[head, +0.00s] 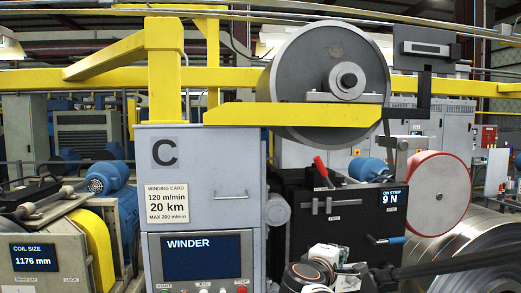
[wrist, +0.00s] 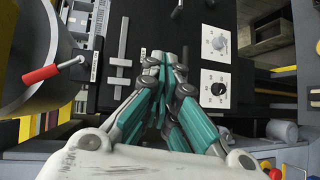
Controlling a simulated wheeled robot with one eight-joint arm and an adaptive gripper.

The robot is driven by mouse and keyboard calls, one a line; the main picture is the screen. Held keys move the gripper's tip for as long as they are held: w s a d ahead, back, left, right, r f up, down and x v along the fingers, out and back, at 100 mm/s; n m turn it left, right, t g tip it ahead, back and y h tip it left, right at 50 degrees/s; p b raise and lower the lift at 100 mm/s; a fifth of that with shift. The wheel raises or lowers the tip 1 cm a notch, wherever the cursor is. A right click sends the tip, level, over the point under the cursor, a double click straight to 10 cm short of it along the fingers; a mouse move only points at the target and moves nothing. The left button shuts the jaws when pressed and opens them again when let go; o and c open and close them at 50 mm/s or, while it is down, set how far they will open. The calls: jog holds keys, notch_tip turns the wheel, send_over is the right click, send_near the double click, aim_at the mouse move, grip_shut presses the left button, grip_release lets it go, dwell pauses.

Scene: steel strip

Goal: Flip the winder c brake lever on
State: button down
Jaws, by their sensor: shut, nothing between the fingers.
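The winder C brake lever (head: 320,166) has a red handle. It stands up from the top edge of the black control panel (head: 300,235), leaning slightly left. In the wrist view, the lever (wrist: 42,75) is at the left, its red grip pointing left from a metal pivot beside a small label too blurred to read. My gripper (wrist: 165,62) is shut and empty, its fingertips in front of the panel. It is apart from the lever, to the lever's right in the wrist view. In the head view, my arm covers the panel's lower part.
A slider (wrist: 124,62) lies between the lever and my fingertips in the wrist view. Two dials (wrist: 215,88) are right of the fingers. The large grey reel (head: 305,70) overhangs the panel. A blue-handled lever (head: 390,240) sticks out at the panel's right. The winder C cabinet (head: 205,215) stands left.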

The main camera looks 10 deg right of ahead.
jog(key=w+a+r+n+t+p, duration=0.5)
jog(key=w+a+r, duration=0.3)
jog(key=a+r, duration=0.2)
jog(key=shift+a+r+n+t+h, duration=0.3)
jog(key=shift+r+n+t+h, duration=0.15)
jog(key=shift+r+n, duration=0.5)
jog(key=shift+d, duration=0.1)
jog(key=shift+w+r, duration=0.15)
